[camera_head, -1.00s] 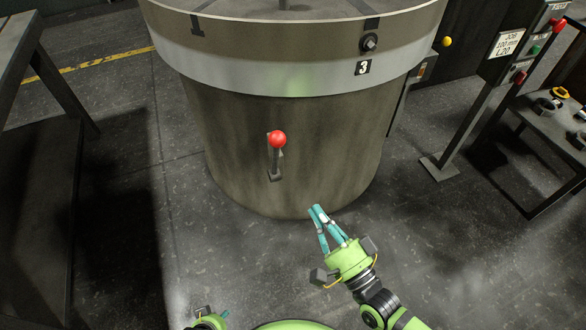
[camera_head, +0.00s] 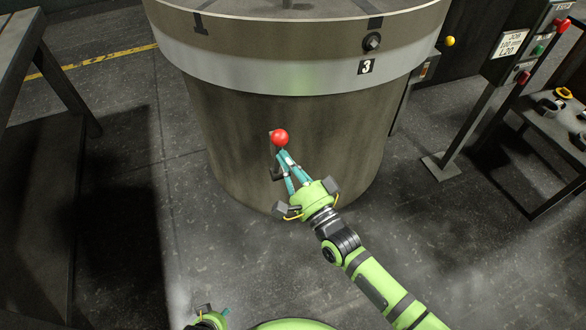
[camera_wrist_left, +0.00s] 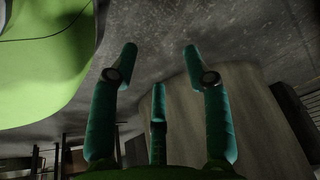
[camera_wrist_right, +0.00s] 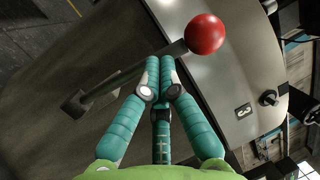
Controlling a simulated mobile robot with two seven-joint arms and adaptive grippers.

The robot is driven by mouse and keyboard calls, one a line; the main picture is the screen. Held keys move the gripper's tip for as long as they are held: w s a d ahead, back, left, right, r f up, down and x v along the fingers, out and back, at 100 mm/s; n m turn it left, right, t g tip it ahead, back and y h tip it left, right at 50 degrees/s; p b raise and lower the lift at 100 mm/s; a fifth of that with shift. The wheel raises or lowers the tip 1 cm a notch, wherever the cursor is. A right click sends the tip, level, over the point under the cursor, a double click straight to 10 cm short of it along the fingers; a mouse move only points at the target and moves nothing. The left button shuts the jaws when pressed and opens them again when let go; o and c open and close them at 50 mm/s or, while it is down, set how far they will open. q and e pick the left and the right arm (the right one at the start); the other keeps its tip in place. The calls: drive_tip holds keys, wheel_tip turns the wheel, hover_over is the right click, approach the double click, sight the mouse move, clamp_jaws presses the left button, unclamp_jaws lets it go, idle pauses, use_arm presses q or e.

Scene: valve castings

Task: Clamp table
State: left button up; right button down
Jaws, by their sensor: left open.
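A lever (camera_head: 277,163) with a red ball knob (camera_head: 280,138) stands out from the front of the round table's drum (camera_head: 235,125). My right gripper (camera_head: 281,155) is at the lever, its fingertips just below the knob. In the right wrist view, the fingertips (camera_wrist_right: 160,66) are drawn together and overlap the lever's shaft (camera_wrist_right: 110,85), below the red knob (camera_wrist_right: 205,34). I cannot tell whether they touch it. My left gripper (camera_head: 222,314) barely shows at the bottom edge. In the left wrist view, its fingers (camera_wrist_left: 157,62) are spread and empty.
A plate marked 3 (camera_head: 366,67) and a dark bolt (camera_head: 372,41) sit on the table's rim. A control post (camera_head: 470,130) with buttons stands right, beside a bench (camera_head: 545,130) holding small parts. A dark workbench (camera_head: 30,60) stands left. The floor in front is clear.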

use_arm(q)
drive_tip(key=shift+r, duration=0.1)
use_arm(e)
drive_tip(key=w+p, duration=0.1)
drive_tip(key=w+r+p, duration=0.1)
drive_tip(key=shift+w+a+r+g+h+p, duration=0.1)
drive_tip(key=shift+w+a+g+h+p, duration=0.2)
drive_tip(key=shift+w+a+h, duration=0.1)
use_arm(q)
drive_tip(key=shift+w+a+t, duration=0.2)
drive_tip(key=shift+a+t, duration=0.15)
drive_tip(key=shift+t, duration=0.25)
use_arm(e)
drive_tip(key=shift+s, duration=0.1)
